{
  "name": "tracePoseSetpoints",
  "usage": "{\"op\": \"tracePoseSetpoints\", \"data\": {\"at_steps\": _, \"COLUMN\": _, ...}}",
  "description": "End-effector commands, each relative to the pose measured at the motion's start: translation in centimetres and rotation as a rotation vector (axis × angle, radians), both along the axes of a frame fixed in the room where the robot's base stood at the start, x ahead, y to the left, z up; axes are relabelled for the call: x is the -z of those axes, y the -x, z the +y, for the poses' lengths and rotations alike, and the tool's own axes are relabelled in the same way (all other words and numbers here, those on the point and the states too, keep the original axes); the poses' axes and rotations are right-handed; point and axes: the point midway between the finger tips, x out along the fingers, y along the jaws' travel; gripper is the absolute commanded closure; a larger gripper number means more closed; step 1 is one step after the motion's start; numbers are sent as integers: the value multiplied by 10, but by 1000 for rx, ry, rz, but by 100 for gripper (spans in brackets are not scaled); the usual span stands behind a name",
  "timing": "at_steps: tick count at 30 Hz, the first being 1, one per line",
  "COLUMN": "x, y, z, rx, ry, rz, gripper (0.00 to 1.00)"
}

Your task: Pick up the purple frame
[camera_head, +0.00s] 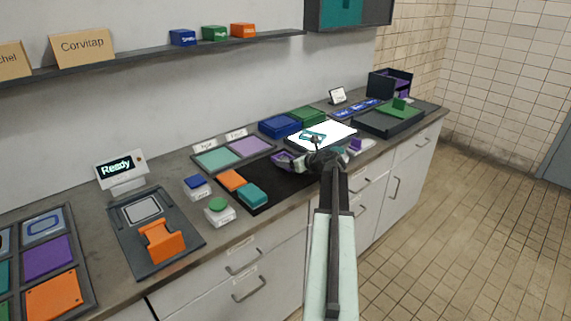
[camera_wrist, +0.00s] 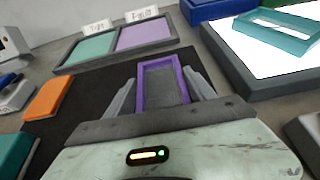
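The purple frame (camera_wrist: 142,88) is a rectangular rim around a grey middle, in the centre of the wrist view, over the black mat (camera_wrist: 90,98). My gripper (camera_wrist: 160,76) has one finger on each side of it, with the tips very close to its long sides. The fingers look open around it; I cannot make out firm contact. In the head view the purple frame (camera_head: 283,156) shows just left of my gripper (camera_head: 298,162), near the mat's far right part, and is partly hidden by it.
A lit white panel (camera_head: 340,129) with a teal frame (camera_head: 313,136) stands to the right. Orange (camera_head: 232,180) and teal (camera_head: 252,194) blocks lie on the mat to the left. Teal and purple pads (camera_head: 249,147) lie behind. Blue and green trays (camera_head: 280,125) stand further back.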

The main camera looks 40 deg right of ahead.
Motion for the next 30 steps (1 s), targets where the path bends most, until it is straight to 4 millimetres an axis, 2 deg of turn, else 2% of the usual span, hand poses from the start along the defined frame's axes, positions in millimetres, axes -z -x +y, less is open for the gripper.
{"op": "tracePoseSetpoints", "data": {"at_steps": 1, "x": 0, "y": 0, "z": 0, "rx": 0, "ry": 0, "rz": 0, "gripper": 61}}
{"op": "tracePoseSetpoints", "data": {"at_steps": 3, "x": 0, "y": 0, "z": 0, "rx": 0, "ry": 0, "rz": 0, "gripper": 79}}
{"op": "tracePoseSetpoints", "data": {"at_steps": 13, "x": -6, "y": 1, "z": -1, "rx": 1, "ry": 0, "rz": 0, "gripper": 79}}
{"op": "tracePoseSetpoints", "data": {"at_steps": 22, "x": -42, "y": 1, "z": -1, "rx": 1, "ry": -1, "rz": 0, "gripper": 79}}
{"op": "tracePoseSetpoints", "data": {"at_steps": 23, "x": -44, "y": 4, "z": -1, "rx": 2, "ry": 0, "rz": 0, "gripper": 79}}
{"op": "tracePoseSetpoints", "data": {"at_steps": 24, "x": -38, "y": 15, "z": 1, "rx": 4, "ry": -1, "rz": 0, "gripper": 79}}
{"op": "tracePoseSetpoints", "data": {"at_steps": 30, "x": -42, "y": 65, "z": 5, "rx": 5, "ry": 0, "rz": 0, "gripper": 79}}
